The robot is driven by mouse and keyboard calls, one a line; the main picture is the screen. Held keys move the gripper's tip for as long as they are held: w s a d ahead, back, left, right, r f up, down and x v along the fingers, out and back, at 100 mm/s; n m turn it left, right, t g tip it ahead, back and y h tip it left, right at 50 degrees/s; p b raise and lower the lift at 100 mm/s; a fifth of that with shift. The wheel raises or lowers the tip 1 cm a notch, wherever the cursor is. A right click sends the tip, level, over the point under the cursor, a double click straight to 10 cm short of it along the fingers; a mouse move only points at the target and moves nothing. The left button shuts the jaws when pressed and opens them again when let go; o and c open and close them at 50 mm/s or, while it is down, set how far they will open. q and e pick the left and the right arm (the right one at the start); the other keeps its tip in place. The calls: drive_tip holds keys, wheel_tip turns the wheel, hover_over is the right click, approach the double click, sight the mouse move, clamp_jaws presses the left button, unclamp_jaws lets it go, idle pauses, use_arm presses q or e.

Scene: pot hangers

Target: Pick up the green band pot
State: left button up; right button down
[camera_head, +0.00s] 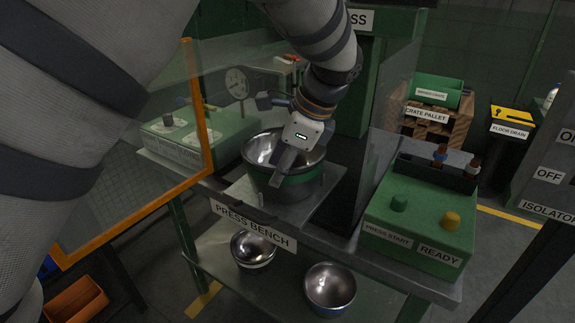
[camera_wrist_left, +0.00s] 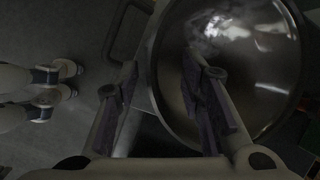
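The green band pot (camera_head: 302,183), a metal bowl with a green stripe around its outside, stands upright on the press bench. My left gripper (camera_head: 279,172) is at the pot, reaching down over its near side. In the left wrist view, the pot (camera_wrist_left: 262,65) fills the right side. My left gripper's fingers (camera_wrist_left: 160,108) are spread wide apart, one over the pot's inside and one outside its rim. The rim passes between them, and neither finger visibly presses on it. In the head view the gripper hides part of the pot's opening. My right gripper is not in view.
The press bench (camera_head: 333,239) has a clear guard panel with an orange frame (camera_head: 202,108) at left and a green control box (camera_head: 418,222) at right. Two metal bowls (camera_head: 253,249) (camera_head: 330,287) stand on the lower shelf. A gauge box (camera_head: 205,137) is behind.

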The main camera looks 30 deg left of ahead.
use_arm(q)
drive_tip(key=x, duration=0.3)
drive_tip(key=shift+s+f, duration=0.1)
drive_tip(key=shift+f, duration=0.1)
clamp_jaws()
drive_tip(key=shift+r, duration=0.2)
